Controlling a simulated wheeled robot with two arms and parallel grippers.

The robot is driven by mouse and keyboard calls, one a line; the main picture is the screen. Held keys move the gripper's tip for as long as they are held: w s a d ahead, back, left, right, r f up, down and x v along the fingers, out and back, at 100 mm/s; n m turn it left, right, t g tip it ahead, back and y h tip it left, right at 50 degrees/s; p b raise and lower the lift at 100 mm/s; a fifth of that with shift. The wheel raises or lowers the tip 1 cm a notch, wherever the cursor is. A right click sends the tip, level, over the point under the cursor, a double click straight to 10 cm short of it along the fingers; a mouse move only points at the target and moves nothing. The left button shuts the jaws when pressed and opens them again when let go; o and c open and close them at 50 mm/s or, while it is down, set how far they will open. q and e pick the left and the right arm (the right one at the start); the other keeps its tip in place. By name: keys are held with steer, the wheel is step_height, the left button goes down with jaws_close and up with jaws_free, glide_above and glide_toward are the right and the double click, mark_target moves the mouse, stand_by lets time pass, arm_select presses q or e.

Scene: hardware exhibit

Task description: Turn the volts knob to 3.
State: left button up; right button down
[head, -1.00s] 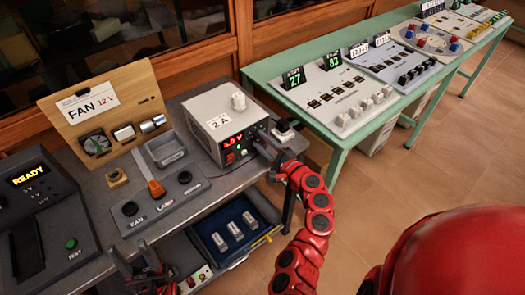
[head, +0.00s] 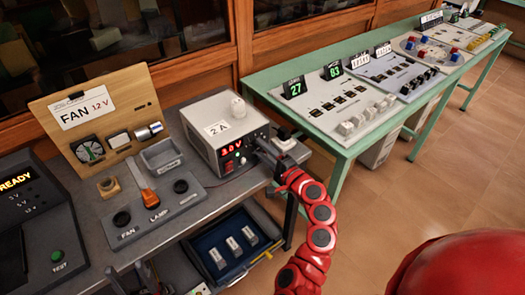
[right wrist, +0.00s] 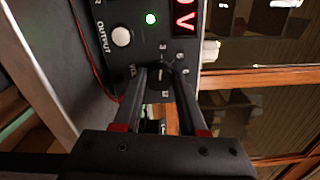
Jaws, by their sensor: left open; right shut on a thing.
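The grey power supply (head: 222,130) stands on the dark bench, its red display (head: 232,147) reading 3.0 V. The black volts knob (right wrist: 158,76) is on its front panel, mostly hidden by my fingers, with a 3 and other marks around it. My right gripper (right wrist: 160,78) is shut on the knob; it also shows in the head view (head: 268,156) at the panel's right end. The right wrist view shows the display only in part. My left gripper (head: 134,280) is open and empty at the bottom edge, below the switch panel.
A switch panel (head: 175,208) with FAN and LAMP controls and a wooden FAN 12 V board (head: 92,120) stand left of the supply. A blue tray (head: 215,275) lies below. A green table (head: 345,150) with instruments stands right; the floor before it is clear.

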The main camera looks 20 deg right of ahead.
steer(key=shift+c, duration=2.3)
jaws_free()
steer(key=b+v, duration=0.2)
steer(key=v, duration=1.5)
steer(key=shift+s+b, duration=0.2)
steer(key=shift+b, duration=0.1)
